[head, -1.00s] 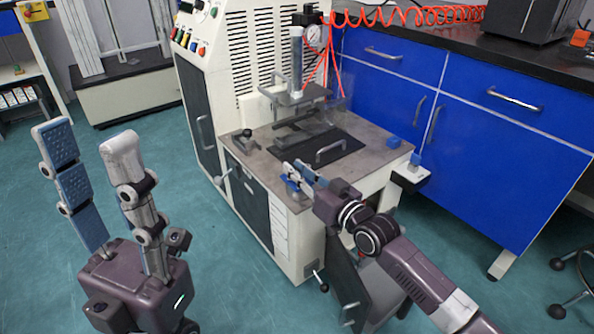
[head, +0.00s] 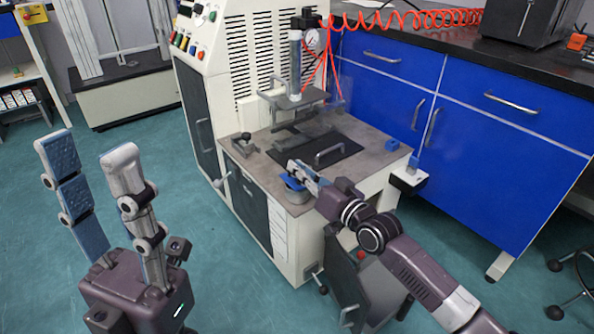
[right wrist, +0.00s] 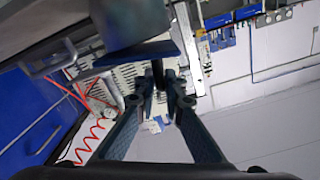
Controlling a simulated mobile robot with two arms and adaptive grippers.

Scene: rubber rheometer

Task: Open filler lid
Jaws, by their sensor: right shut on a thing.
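A small blue part at the front left corner of the machine's table (head: 262,158), which looks like the filler lid (head: 292,184), is partly hidden by my right gripper (head: 295,166). That gripper is shut on it. In the right wrist view the fingertips (right wrist: 160,82) close around a small dark piece beside a tilted blue slab (right wrist: 140,57), with a grey block (right wrist: 130,22) against it. The exact grip is hard to make out. My left gripper (head: 85,150) is open and empty, raised over the floor left of the machine.
A black plate with a grey handle (head: 330,153) lies on the table under the press column (head: 295,65). A blue block (head: 392,144) sits at the table's right edge. Blue cabinets (head: 500,140) stand to the right. An open lower door (head: 345,285) is below my right arm.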

